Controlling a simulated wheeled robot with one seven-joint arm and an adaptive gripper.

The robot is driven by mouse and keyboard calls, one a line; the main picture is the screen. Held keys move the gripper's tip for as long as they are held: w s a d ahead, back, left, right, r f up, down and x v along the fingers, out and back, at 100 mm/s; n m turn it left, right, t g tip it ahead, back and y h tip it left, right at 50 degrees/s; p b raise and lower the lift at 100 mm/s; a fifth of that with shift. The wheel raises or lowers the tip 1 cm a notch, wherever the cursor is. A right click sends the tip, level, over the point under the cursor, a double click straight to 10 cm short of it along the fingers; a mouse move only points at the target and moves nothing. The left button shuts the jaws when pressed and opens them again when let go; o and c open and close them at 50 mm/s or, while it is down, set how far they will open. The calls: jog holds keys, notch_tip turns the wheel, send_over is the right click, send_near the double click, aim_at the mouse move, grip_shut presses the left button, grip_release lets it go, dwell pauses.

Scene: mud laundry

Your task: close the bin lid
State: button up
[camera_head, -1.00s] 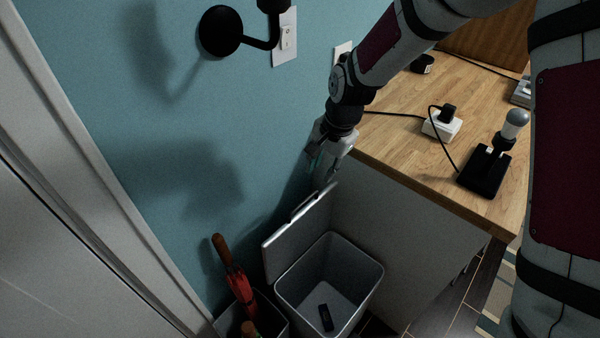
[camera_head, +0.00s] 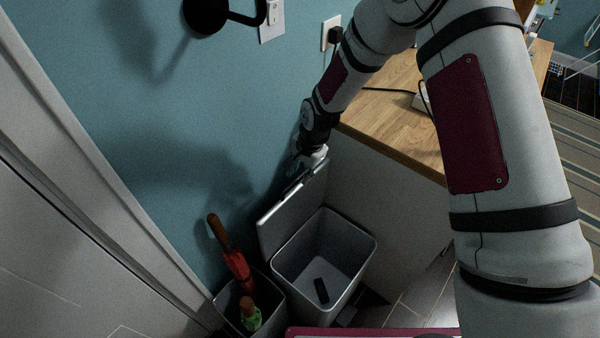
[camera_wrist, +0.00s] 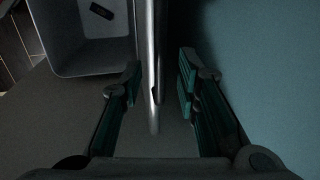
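The grey bin (camera_head: 338,277) stands on the floor with its lid (camera_head: 292,211) raised, tilted back toward the blue wall. A small dark object (camera_head: 321,290) lies inside the bin. My gripper (camera_head: 304,170) is at the upper edge of the lid in the head view, where its fingers are partly hidden. In the wrist view my gripper (camera_wrist: 157,92) has its two fingers apart. The lid's edge (camera_wrist: 153,60) runs between them, with visible gaps on both sides. The bin's opening (camera_wrist: 60,60) is at the upper left there.
A box with a red umbrella (camera_head: 237,268) and a green-topped item (camera_head: 250,316) stands left of the bin. A wood-topped counter (camera_head: 400,135) is to the right. The blue wall (camera_head: 130,90) is close behind the lid.

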jog(key=shift+f, duration=0.35)
grip_shut()
